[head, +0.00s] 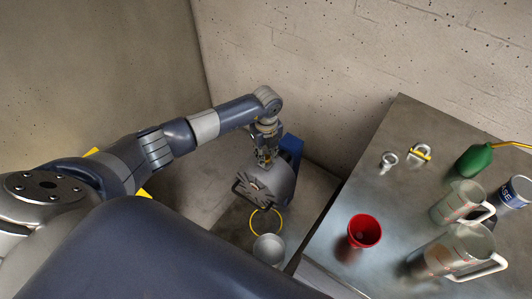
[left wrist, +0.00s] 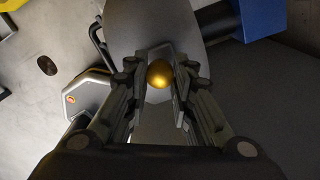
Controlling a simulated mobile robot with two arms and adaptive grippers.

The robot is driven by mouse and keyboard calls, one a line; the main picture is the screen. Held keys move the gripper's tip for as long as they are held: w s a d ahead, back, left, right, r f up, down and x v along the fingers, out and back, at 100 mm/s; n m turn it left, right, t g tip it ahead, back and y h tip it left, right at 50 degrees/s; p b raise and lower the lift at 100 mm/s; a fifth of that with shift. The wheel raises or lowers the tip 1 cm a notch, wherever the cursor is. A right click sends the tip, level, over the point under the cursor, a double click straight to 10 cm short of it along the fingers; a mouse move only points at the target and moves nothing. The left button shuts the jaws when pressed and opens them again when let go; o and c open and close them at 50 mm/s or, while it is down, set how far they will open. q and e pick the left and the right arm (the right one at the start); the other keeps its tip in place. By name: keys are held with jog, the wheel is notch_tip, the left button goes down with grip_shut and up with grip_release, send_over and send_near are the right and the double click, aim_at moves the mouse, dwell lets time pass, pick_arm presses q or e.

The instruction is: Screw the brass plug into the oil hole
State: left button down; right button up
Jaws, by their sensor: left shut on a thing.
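My left gripper (head: 265,160) is over the top of the grey machine housing (head: 277,183), pointing down. In the left wrist view its two fingers (left wrist: 160,88) are shut on the round, gold-coloured brass plug (left wrist: 159,73). The grey housing (left wrist: 187,18) lies directly below the plug. The oil hole is hidden behind the plug and fingers, so I cannot tell whether the plug touches it or sits in it. My right gripper is not in view.
A blue motor part (head: 292,146) adjoins the housing. A grey bucket (head: 268,248) and a yellow ring (head: 278,228) are below it. The metal table (head: 400,190) at right holds a red funnel (head: 364,231), clear jugs (head: 455,250) and a green oil can (head: 474,160).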

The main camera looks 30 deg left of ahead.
pick_arm(q)
jog(key=n+p, duration=0.2)
jog(key=n, duration=0.1)
jog(key=shift+r, duration=0.2)
jog(key=n+p, duration=0.3)
jog(key=n, duration=0.3)
jog(key=shift+n+p, duration=0.3)
jog(key=n+p, duration=0.2)
jog(key=n, duration=0.3)
jog(key=shift+p, duration=0.4)
jog(key=n+p, duration=0.1)
jog(key=n, duration=0.1)
jog(key=shift+n, duration=0.4)
jog(key=shift+f+n, duration=0.2)
jog(key=shift+n, duration=0.2)
